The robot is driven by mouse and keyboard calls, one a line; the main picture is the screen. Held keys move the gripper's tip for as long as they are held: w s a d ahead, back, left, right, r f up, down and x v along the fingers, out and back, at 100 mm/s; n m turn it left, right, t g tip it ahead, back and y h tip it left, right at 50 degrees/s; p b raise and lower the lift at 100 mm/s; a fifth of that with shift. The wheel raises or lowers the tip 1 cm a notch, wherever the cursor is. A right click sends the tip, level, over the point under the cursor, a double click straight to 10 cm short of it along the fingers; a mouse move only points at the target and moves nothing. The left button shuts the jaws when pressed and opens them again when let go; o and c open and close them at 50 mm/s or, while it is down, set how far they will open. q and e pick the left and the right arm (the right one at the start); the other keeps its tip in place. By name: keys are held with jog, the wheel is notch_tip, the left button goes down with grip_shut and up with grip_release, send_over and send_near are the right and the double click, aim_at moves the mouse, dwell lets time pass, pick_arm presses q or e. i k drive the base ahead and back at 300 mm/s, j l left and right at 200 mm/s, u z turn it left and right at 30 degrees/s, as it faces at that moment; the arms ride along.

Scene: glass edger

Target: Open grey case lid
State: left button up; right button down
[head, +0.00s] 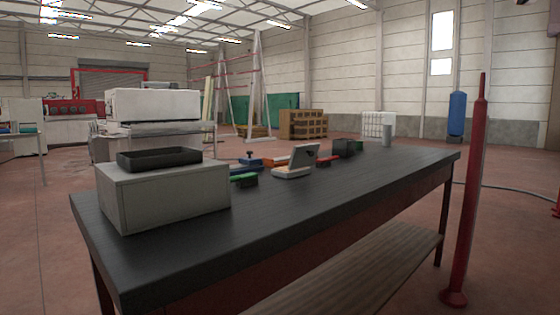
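A small light grey case (291,172) sits on the dark table, around the middle of the view. A grey panel that looks like its lid (304,155) stands raised and tilted at its right side. A larger grey box (170,198) stands on the near left end of the table, with a shallow black tray (160,159) on its top. Neither of my grippers is in the head view.
The black tabletop (300,213) is clear along its front. Green (244,179), blue and red items lie near the case. Dark blocks (347,147) and a grey cylinder (387,136) stand towards the far end. A red post (474,190) rises right of the table.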

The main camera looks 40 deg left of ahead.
aim_at(303, 156)
jog(key=i+l+u, duration=0.15)
jog(key=u, duration=0.3)
jog(key=i+l+u, duration=0.2)
jog(key=u, duration=0.25)
jog(key=i+l+u, duration=0.1)
jog(key=l+u, duration=0.2)
jog(key=u, duration=0.2)
jog(key=i+l+u, duration=0.15)
jog(key=l+u, duration=0.8)
jog(key=i, duration=0.05)
